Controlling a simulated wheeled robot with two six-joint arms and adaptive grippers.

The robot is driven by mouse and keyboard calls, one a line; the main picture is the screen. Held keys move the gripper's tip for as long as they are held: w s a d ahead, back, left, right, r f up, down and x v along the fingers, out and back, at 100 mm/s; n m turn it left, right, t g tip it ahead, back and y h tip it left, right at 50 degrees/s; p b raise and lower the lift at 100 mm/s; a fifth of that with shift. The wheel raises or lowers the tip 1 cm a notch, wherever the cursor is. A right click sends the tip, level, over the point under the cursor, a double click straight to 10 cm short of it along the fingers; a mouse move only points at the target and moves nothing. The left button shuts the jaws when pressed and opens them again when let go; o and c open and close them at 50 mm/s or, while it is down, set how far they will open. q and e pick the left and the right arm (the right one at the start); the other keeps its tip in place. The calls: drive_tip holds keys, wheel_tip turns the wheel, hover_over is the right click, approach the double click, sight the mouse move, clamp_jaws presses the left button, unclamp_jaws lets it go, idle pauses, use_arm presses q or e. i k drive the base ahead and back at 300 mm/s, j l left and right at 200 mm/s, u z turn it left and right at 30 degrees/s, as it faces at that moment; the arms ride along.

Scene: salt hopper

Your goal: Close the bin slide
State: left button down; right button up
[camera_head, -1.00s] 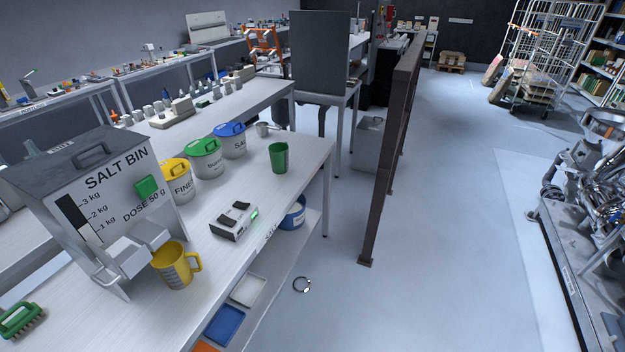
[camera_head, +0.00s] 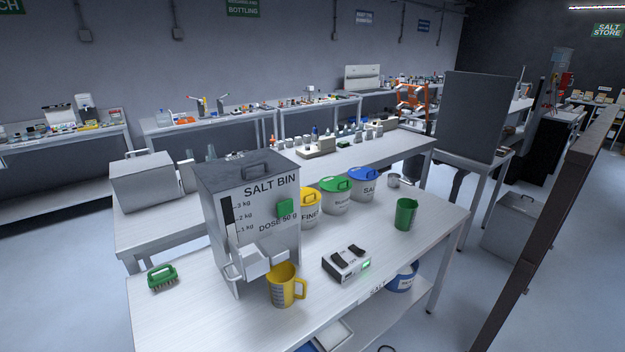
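The grey salt bin (camera_head: 251,205) stands upright on the white bench, with a dark lid, a level strip and "DOSE 50 g" on its front. A metal chute and slide part (camera_head: 258,262) juts from its lower front. I cannot tell from here whether the slide is open or shut. A yellow measuring jug (camera_head: 284,287) stands just below and to the right of the chute. Neither of my grippers shows in the head view.
A scale-like box with black switches (camera_head: 346,263) and a green cup (camera_head: 405,214) stand right of the jug. Lidded tubs, one with a green lid (camera_head: 336,194), stand behind. A green brush (camera_head: 162,277) lies left of the bin. A brown post barrier (camera_head: 545,235) stands at right.

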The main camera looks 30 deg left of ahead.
sight(230, 261)
drive_tip(key=u, duration=1.55)
